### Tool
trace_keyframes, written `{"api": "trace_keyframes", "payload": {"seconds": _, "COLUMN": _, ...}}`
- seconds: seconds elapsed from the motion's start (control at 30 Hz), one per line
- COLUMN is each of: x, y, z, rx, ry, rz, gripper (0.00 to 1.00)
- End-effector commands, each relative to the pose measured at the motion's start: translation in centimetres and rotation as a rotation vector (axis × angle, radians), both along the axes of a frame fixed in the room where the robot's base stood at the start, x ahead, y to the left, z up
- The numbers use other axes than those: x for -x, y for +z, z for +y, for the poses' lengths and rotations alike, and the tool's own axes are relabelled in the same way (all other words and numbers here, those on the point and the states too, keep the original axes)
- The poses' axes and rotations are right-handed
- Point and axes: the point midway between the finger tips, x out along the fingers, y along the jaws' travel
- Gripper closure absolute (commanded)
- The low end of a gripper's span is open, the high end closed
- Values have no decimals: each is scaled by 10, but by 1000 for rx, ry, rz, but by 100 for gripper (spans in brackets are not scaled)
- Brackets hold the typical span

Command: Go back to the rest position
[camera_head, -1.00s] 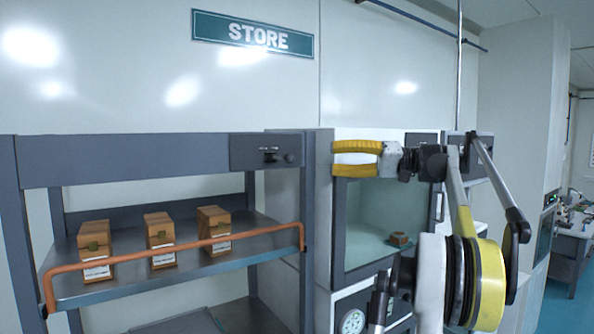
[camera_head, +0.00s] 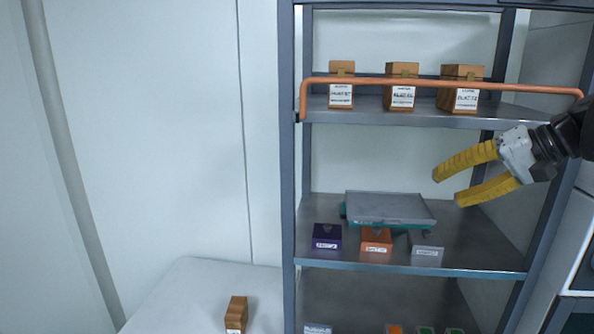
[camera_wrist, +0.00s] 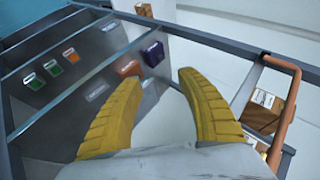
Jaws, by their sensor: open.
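My gripper (camera_head: 446,187) has two yellow ribbed fingers. In the head view it is at the right, in front of the shelf unit, between the upper and middle shelves in the picture. The fingers are spread apart and hold nothing. In the wrist view the open gripper (camera_wrist: 160,85) points towards the shelves, with clear space between the fingertips. The rest position itself is not marked in either view.
The shelf unit has an orange rail (camera_head: 430,80) before three wooden boxes (camera_head: 402,92). Below are a grey-lidded tray (camera_head: 390,208), a purple box (camera_head: 327,237), an orange box (camera_head: 376,241) and a grey box (camera_head: 426,250). A wooden block (camera_head: 236,313) stands on the white table (camera_head: 190,290).

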Motion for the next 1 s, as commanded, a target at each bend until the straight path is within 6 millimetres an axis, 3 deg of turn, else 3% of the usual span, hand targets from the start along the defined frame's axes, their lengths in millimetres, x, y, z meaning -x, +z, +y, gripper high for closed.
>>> {"api": "trace_keyframes", "payload": {"seconds": 0.03, "x": 9, "y": -52, "z": 26, "rx": 45, "ry": 14, "rz": 26, "gripper": 54}}
{"api": "trace_keyframes", "payload": {"seconds": 0.3, "x": 75, "y": -255, "z": 114, "rx": 348, "ry": 52, "rz": 102, "gripper": 54}}
{"api": "trace_keyframes", "payload": {"seconds": 0.5, "x": 130, "y": -403, "z": 148, "rx": 586, "ry": 90, "rz": 49, "gripper": 54}}
{"api": "trace_keyframes", "payload": {"seconds": 0.6, "x": 150, "y": -456, "z": 155, "rx": 676, "ry": 108, "rz": 3, "gripper": 54}}
{"api": "trace_keyframes", "payload": {"seconds": 0.7, "x": 162, "y": -490, "z": 159, "rx": 737, "ry": 121, "rz": -37, "gripper": 54}}
{"api": "trace_keyframes", "payload": {"seconds": 0.8, "x": 168, "y": -506, "z": 160, "rx": 769, "ry": 128, "rz": -61, "gripper": 54}}
{"api": "trace_keyframes", "payload": {"seconds": 1.0, "x": 169, "y": -507, "z": 160, "rx": 782, "ry": 128, "rz": -70, "gripper": 54}}
